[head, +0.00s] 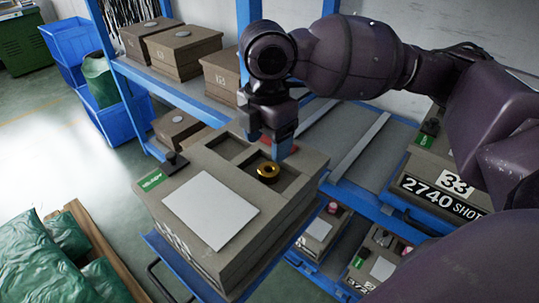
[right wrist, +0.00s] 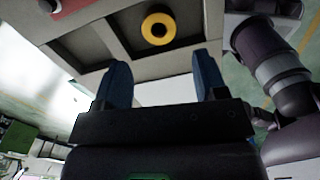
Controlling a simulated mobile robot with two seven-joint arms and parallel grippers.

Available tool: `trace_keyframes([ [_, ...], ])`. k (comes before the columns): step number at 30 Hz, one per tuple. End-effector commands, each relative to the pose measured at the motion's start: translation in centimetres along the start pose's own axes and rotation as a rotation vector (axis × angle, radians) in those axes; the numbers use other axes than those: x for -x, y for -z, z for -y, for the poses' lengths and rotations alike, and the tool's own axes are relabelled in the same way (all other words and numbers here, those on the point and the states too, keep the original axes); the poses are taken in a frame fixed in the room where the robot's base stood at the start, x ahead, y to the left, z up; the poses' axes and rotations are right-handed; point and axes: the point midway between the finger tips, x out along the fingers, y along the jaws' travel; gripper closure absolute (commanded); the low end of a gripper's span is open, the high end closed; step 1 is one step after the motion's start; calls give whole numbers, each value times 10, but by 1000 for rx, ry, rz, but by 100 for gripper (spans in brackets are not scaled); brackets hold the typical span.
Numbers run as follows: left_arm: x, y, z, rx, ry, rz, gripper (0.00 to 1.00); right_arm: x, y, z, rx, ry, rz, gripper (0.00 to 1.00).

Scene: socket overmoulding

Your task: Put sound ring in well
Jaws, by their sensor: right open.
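A gold ring (head: 268,171) with a dark centre lies in the right-hand recessed well of the brown box (head: 180,229). In the right wrist view the ring (right wrist: 158,28) shows as a yellow disc with a dark hole, inside a square well. Another well (head: 231,145) beside it looks empty. My right gripper (head: 269,143) hangs above the wells, close to the ring. In the right wrist view its two blue fingers (right wrist: 164,78) are wide apart with nothing between them; the ring lies beyond the fingertips. My left gripper is not in view.
A white sheet (head: 211,208), a green label (head: 151,180) and a black knob (head: 176,161) are on the box top. Lidded boxes (head: 183,50) stand on the blue rack behind. Box 33 (head: 440,190) is at right. Green bags (head: 40,262) lie lower left.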

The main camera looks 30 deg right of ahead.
Motion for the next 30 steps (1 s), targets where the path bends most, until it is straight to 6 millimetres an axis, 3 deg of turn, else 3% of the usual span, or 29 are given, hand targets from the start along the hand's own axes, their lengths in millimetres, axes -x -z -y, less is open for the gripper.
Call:
trace_keyframes([
  [3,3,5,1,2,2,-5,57,25,0,0,-1,-5,1,34],
  [9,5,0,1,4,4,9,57,46,0,0,0,-2,0,34],
  [30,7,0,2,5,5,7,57,52,0,0,1,1,-1,34],
])
